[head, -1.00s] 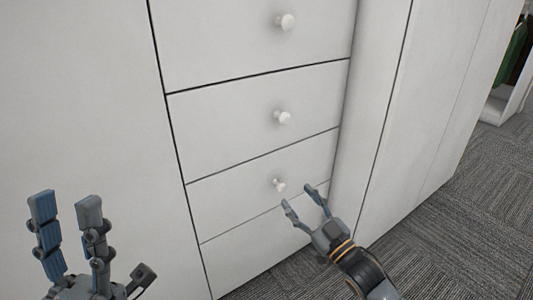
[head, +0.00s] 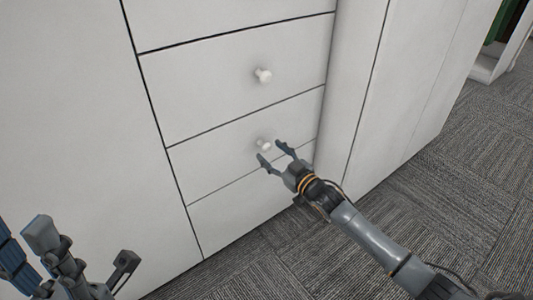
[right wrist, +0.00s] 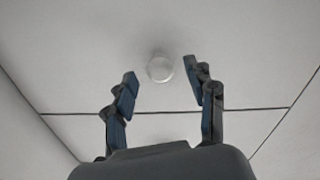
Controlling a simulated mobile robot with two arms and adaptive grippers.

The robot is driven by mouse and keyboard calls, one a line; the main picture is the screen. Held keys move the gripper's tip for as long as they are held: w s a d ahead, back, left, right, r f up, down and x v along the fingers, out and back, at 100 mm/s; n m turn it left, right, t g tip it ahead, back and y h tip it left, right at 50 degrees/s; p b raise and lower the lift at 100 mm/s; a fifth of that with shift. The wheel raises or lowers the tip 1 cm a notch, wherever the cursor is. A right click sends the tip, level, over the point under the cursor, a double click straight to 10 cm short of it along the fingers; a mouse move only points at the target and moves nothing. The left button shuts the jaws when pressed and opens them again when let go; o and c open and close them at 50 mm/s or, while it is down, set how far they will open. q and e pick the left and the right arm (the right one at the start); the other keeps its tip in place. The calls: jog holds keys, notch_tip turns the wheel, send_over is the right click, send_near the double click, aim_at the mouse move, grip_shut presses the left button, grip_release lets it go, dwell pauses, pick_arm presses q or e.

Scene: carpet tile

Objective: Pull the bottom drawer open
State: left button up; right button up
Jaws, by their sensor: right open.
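The bottom drawer (head: 225,160) is the lowest white front with a knob, and it looks shut, flush with the cabinet. Its round white knob (head: 264,144) shows just beyond the right gripper's fingertips. My right gripper (head: 271,151) is open, its fingers pointing at the knob. In the right wrist view the knob (right wrist: 160,68) appears in the gap between the open fingertips (right wrist: 160,72), with no grasp on it. My left gripper (head: 22,228) is at the lower left, open and empty, partly cut off by the frame edge.
Another drawer with a white knob (head: 263,75) lies above. A plain panel (head: 240,205) without a visible knob is below. White cabinet fronts (head: 400,90) stand to the right. Grey carpet (head: 440,215) is clear at the right and front.

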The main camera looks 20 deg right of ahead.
aim_at(268, 150)
jog(key=shift+b+x, duration=0.4)
jog(key=shift+x, duration=1.15)
grip_shut()
